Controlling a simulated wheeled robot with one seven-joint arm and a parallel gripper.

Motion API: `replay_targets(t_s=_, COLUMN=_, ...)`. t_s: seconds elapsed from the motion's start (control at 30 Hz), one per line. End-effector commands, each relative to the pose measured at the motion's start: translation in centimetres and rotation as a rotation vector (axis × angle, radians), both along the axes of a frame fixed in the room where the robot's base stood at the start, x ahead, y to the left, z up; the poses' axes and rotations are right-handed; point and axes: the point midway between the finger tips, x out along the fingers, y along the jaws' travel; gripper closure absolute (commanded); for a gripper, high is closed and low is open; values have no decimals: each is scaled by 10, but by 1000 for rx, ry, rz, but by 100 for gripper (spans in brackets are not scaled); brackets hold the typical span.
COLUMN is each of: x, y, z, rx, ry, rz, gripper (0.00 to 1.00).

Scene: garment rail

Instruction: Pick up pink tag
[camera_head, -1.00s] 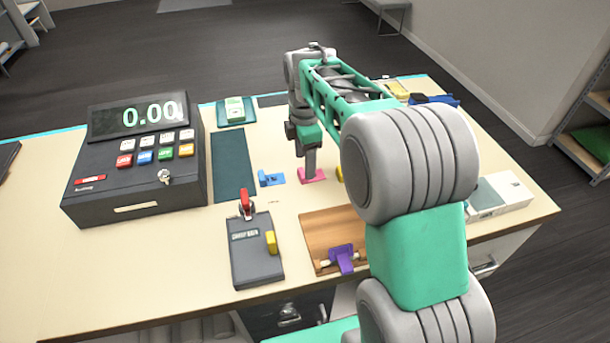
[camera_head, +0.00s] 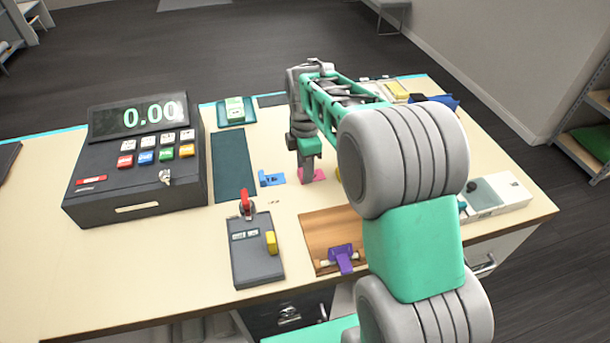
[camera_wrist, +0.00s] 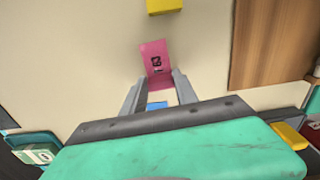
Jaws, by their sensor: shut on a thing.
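The pink tag (camera_wrist: 155,58) is between my fingertips in the wrist view, with a dark mark on its face. In the head view the pink tag (camera_head: 318,175) shows at the counter, partly covered by the fingers. My gripper (camera_wrist: 158,80) is shut on the tag's near part; in the head view my gripper (camera_head: 307,178) points down at the counter. I cannot tell whether the tag is clear of the counter.
A blue tag (camera_head: 270,178) lies just left of the gripper. A cash register (camera_head: 130,165) stands at the left. A dark device with a red lever (camera_head: 257,255) and a wooden board (camera_head: 322,228) lie nearer. A yellow piece (camera_wrist: 164,6) is close beyond the pink tag.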

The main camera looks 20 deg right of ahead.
Motion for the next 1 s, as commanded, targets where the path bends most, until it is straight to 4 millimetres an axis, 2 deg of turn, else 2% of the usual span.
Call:
replay_targets(t_s=0.03, x=0, y=0, z=0, rx=0, ry=0, rz=0, gripper=90)
replay_targets(t_s=0.17, x=0, y=0, z=0, rx=0, ry=0, rz=0, gripper=100)
replay_targets(t_s=0.43, x=0, y=0, z=1, rx=0, ry=0, rz=0, gripper=100)
replay_targets(t_s=0.57, x=1, y=0, z=9, rx=0, ry=-2, rz=0, gripper=100)
replay_targets(t_s=0.73, x=-2, y=-2, z=36, rx=0, ry=-5, rz=-1, gripper=100)
replay_targets(t_s=0.97, x=-50, y=-23, z=94, rx=-1, ry=-8, rz=-3, gripper=100)
replay_targets(t_s=1.0, x=-63, y=-29, z=97, rx=-1, ry=-5, rz=-5, gripper=100)
